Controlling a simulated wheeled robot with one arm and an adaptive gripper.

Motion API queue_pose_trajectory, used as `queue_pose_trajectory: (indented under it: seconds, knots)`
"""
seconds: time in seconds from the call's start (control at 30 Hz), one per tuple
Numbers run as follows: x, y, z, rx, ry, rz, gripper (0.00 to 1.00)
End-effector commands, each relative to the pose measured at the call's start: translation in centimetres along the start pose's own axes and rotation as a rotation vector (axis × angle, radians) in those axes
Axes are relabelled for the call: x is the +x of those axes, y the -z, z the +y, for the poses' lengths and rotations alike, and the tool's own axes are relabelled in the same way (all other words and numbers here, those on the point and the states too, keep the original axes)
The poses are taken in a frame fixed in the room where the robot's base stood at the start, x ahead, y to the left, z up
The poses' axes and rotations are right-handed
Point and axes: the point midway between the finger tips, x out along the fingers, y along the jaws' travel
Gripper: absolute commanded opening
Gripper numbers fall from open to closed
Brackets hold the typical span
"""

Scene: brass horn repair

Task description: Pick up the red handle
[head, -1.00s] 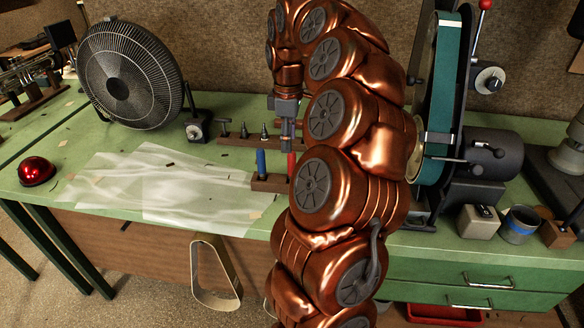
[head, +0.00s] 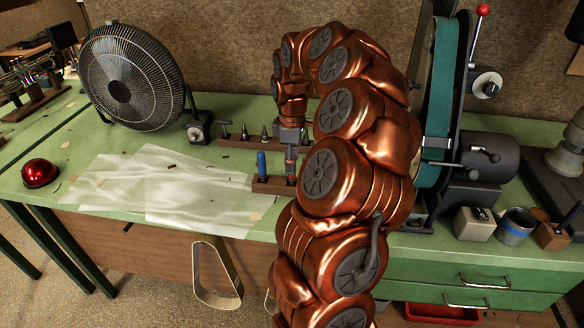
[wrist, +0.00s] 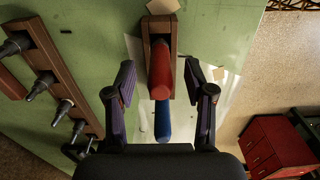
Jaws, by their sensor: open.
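The red handle (wrist: 161,72) stands in a small wooden block, which shows in the wrist view (wrist: 160,27) and the head view (head: 268,185). A blue handle (head: 261,163) stands to its left there; it also shows in the wrist view (wrist: 162,122). My gripper (wrist: 165,85) is open, with one finger on each side of the red handle and gaps on both sides. In the head view my gripper (head: 291,158) is over the red handle's place and mostly hides it.
A rack of dark pointed tools (head: 235,141) stands behind the block. Translucent sheeting (head: 150,190) lies to the left, with a red dome (head: 40,172) beyond it. A black fan (head: 130,78) is at the back left. A belt sander (head: 438,95) stands close on the right.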

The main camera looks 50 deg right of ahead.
Motion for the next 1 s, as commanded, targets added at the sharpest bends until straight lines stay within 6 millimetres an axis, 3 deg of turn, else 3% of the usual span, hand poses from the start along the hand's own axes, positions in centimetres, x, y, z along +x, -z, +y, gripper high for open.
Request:
queue_pose_trajectory:
  seconds: [0.13,0.37,0.87,1.0]
  knots:
    - [1.5,0.0,-0.1,-0.002,0.004,-0.002,0.54]
    - [1.7,0.0,0.0,-0.001,0.001,0.000,0.54]
    - [1.6,0.0,-0.1,-0.001,0.001,0.000,0.03]
    - [1.6,0.0,-0.1,-0.001,0.001,0.000,0.00]
